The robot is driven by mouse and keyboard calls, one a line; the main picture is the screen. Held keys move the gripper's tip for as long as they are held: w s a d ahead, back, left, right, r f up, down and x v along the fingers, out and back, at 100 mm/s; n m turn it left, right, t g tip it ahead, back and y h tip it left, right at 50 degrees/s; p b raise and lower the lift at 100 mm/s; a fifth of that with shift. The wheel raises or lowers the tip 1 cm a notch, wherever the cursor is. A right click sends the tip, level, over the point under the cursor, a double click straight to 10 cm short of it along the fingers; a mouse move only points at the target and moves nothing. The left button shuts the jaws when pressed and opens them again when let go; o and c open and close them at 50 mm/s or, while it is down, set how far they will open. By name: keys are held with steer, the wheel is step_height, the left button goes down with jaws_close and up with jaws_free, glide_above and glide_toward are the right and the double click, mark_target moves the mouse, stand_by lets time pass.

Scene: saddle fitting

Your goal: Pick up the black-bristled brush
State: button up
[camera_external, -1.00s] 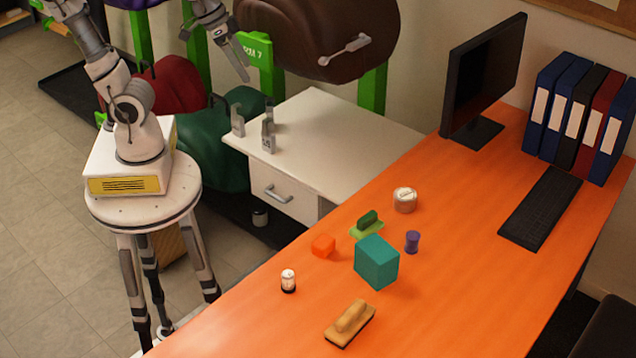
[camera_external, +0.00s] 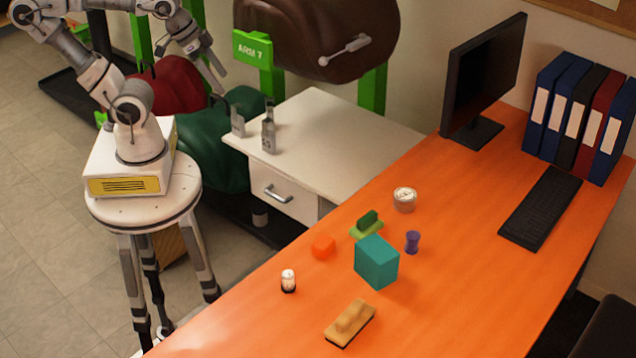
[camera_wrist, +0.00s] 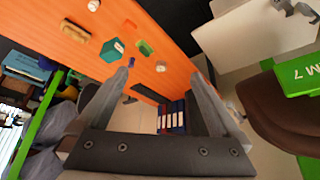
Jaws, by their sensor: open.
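The brush (camera_external: 350,323) has a tan wooden body and handle with a thin dark edge underneath. It lies on the orange desk (camera_external: 230,325) near its front edge, and its bristles are mostly hidden beneath it. The brush also shows at the upper left of the wrist view (camera_wrist: 75,31). My gripper (camera_external: 217,82) is at the upper left of the external view, far from the brush, above the green saddle-like shape. In the wrist view, its two fingers (camera_wrist: 157,75) are spread wide with nothing between them.
Near the brush stand a teal box (camera_external: 377,262), a small white-and-black can (camera_external: 288,281) and an orange block (camera_external: 323,246). A green brush-like item (camera_external: 367,225), purple spool (camera_external: 412,242) and round tin (camera_external: 404,199) are farther back. A white cabinet (camera_external: 335,135) stands between.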

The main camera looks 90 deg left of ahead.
steer(key=shift+w, duration=0.1)
steer(key=w+d+f+n+h+b, duration=0.1)
steer(key=w+d+f+n+b, duration=0.15)
steer(key=w, duration=0.35)
steer(key=w+d+f+n+t+h+b, duration=0.1)
steer(key=w+d+n+b, duration=0.1)
steer(key=w+d+b, duration=0.3)
steer(key=w+d+f+n+h+b, duration=0.1)
steer(key=w+d+f+n, duration=0.1)
steer(key=w, duration=0.5)
steer(key=n+g+y+b, duration=0.3)
steer(key=g+y+b, duration=0.1)
steer(key=y, duration=0.1)
glide_above(354, 318)
steer(key=a, duration=0.2)
step_height(354, 318, down, 17)
steer(key=s+d+f+y, duration=0.1)
steer(key=s+d+f, duration=0.2)
steer(key=d+f, duration=0.25)
steer(key=b+x, duration=0.2)
steer(key=x, duration=0.9)
steer(key=shift+w+a+f+b, duration=0.1)
steer(key=shift+f+b, duration=0.05)
steer(key=shift+b, duration=0.15)
steer(key=x, duration=0.5)
steer(key=shift+f+b, duration=0.1)
steer(key=shift+b, duration=0.3)
